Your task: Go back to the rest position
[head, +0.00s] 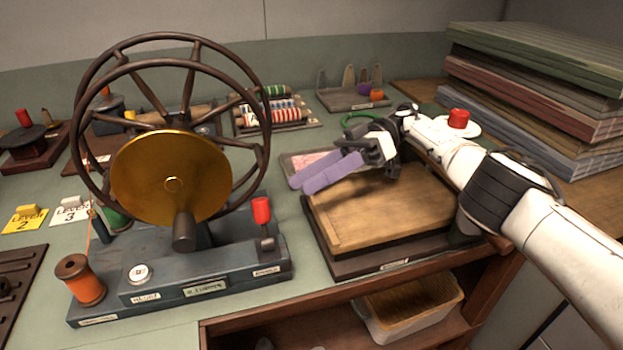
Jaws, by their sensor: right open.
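My right gripper (327,171) reaches in from the right, above the far left part of a wooden board (385,210) on a dark base. Its two purple fingers are apart, and I see nothing held between them. My white right arm (575,255) crosses over the right end of the board and hides part of it. My left gripper and left arm are not in view.
A large wheel machine (172,255) with a brass disc fills the left. Stacked coloured boards (540,90) stand at the back right. A red-topped white dish (474,130) sits behind my arm. A cream bin (412,305) is on the shelf below.

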